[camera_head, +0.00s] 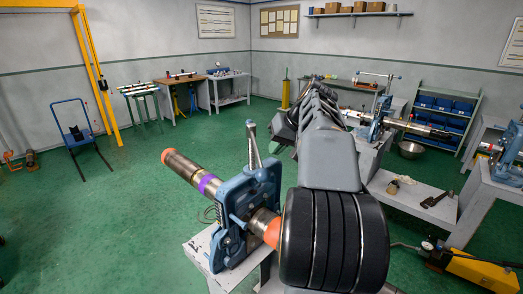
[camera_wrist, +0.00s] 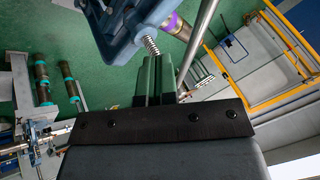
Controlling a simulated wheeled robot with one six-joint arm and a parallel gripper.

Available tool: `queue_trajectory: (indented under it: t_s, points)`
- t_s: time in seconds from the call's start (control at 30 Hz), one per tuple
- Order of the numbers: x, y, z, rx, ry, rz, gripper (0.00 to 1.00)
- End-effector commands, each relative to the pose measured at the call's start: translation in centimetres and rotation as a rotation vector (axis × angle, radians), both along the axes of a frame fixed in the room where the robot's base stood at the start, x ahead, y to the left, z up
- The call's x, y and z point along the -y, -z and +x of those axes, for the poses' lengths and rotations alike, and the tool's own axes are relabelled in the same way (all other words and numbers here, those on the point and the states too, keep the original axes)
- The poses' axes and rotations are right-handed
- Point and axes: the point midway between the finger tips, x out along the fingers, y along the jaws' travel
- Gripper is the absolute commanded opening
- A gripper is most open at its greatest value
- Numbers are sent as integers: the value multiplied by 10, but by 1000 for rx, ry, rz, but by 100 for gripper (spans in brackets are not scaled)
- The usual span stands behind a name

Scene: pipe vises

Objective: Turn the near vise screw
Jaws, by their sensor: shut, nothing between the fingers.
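The near vise (camera_head: 243,212) is blue and stands on a pale bench at the lower middle of the head view. It holds a pipe (camera_head: 181,166) with orange ends and a purple band. A grey metal bar (camera_head: 252,148) rises from the vise's top. In the wrist view the blue vise (camera_wrist: 122,28) is at the top, with a threaded screw (camera_wrist: 151,45) at its edge. My gripper (camera_wrist: 154,62) has green fingers, shut and empty, with their tips close by the screw; I cannot tell whether they touch. A long grey bar (camera_wrist: 202,42) passes right of the fingers. My arm hides the gripper in the head view.
Further vises stand right, one (camera_head: 378,116) holding a long pipe and one (camera_head: 510,155) at the edge. A yellow pump (camera_head: 483,269) is lower right. The green floor at left is mostly free.

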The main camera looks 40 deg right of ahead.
Motion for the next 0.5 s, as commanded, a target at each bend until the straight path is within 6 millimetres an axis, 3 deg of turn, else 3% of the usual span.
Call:
queue_trajectory:
  t_s: [0.2,0.5]
  points:
    - [-16,3,9,-1,-1,0,0]
    - [-20,4,11,-1,0,0,0]
